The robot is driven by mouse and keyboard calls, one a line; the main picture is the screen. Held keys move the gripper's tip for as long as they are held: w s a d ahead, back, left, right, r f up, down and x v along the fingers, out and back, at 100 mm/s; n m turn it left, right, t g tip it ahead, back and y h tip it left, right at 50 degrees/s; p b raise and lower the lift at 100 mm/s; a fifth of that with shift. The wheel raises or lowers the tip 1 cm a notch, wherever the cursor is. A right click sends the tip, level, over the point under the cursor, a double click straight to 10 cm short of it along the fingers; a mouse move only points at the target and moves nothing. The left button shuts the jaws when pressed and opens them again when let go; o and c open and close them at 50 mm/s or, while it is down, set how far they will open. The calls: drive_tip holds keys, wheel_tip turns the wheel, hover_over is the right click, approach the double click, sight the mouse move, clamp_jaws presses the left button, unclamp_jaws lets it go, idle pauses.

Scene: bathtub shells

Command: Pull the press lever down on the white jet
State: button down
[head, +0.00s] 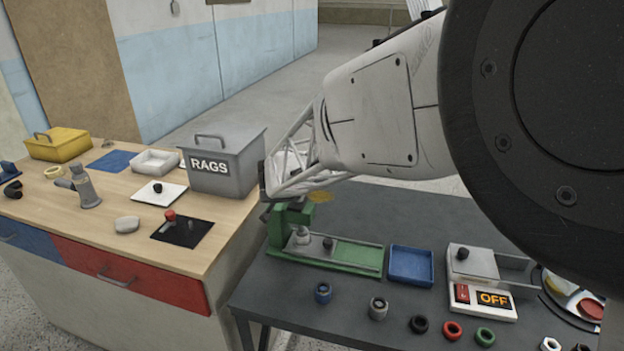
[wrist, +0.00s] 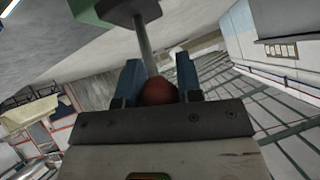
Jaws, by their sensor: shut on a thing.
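The green press (head: 340,256) stands at the left back of the dark table. Its lever is a grey rod (wrist: 145,45) with a dark red knob (wrist: 158,92) at its end, seen in the wrist view running from a green part (wrist: 105,12). My gripper (wrist: 158,82) has its two blue fingers shut on the knob, one on each side. In the head view my arm reaches to the press's upper left and hides the lever. A small whitish piece (head: 302,235), perhaps the white jet, stands under the press head; its detail is too small to tell.
A blue tray (head: 411,265) lies right of the press. A switch box reading OFF (head: 482,301) stands further right. The wooden counter (head: 110,210) at left holds a grey RAGS box (head: 222,165).

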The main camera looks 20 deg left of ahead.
idle(0.3)
drive_tip(key=c, duration=0.8)
unclamp_jaws()
drive_tip(key=shift+s, duration=0.1)
drive_tip(key=shift+v, duration=3.85)
drive_tip(key=shift+d, duration=0.15)
